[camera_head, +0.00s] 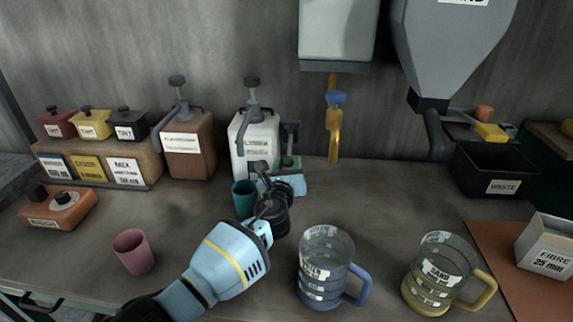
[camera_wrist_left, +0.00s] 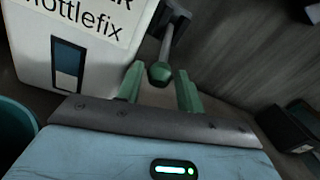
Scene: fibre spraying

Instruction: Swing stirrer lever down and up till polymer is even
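The white polymer container (camera_head: 258,140) stands against the back wall, with a black pump on top. It also shows in the wrist view (camera_wrist_left: 95,45), with part of its label and a level window (camera_wrist_left: 68,65). The stirrer lever (camera_wrist_left: 165,50) is a grey rod beside the container, ending in a green knob (camera_wrist_left: 160,73). My left gripper (camera_wrist_left: 160,88) has its two green fingers apart, one on each side of the knob, with small gaps showing. In the head view my left gripper (camera_head: 290,163) is at the container's right side. The polymer inside is hidden. My right gripper is out of view.
A teal cup (camera_head: 243,197) stands close left of my left wrist. A pink cup (camera_head: 134,252), a blue-handled jug (camera_head: 326,265) and a yellow-handled jug (camera_head: 440,272) stand nearer the front. A brown container (camera_head: 188,148) is left of the white one; a black waste bin (camera_head: 495,168) is right.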

